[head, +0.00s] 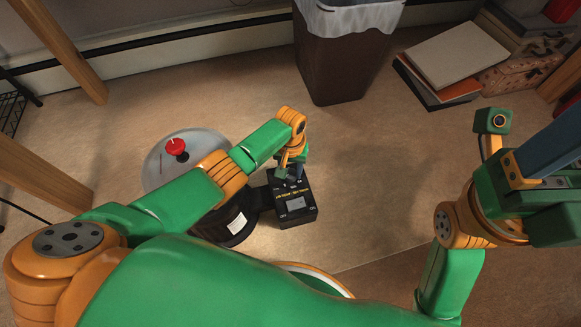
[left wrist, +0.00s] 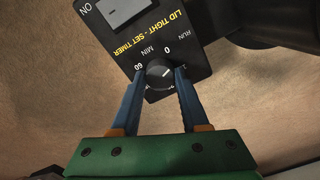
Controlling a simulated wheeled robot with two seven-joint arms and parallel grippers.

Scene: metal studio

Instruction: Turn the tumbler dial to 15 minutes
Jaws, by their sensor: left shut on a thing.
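The tumbler's black control box (head: 297,207) sits on the floor, joined to a black drum (head: 222,228) with a white label. In the left wrist view, the box face (left wrist: 180,25) shows yellow text, a MIN label and the numbers 0 and 60. The round dark dial (left wrist: 159,73) is between the blue fingers of my left gripper (left wrist: 159,78), which is shut on it. A short light mark on the dial points up and right in that view; its exact reading is unclear. In the head view my left gripper (head: 290,172) covers the dial. My right gripper (head: 548,145) is at the right edge, partly cut off.
A grey round lid (head: 158,163) with a red knob (head: 177,147) is left of my left arm. A brown bin (head: 340,65) with a white liner stands behind. Books (head: 455,58) lie at the back right. Floor right of the box is clear.

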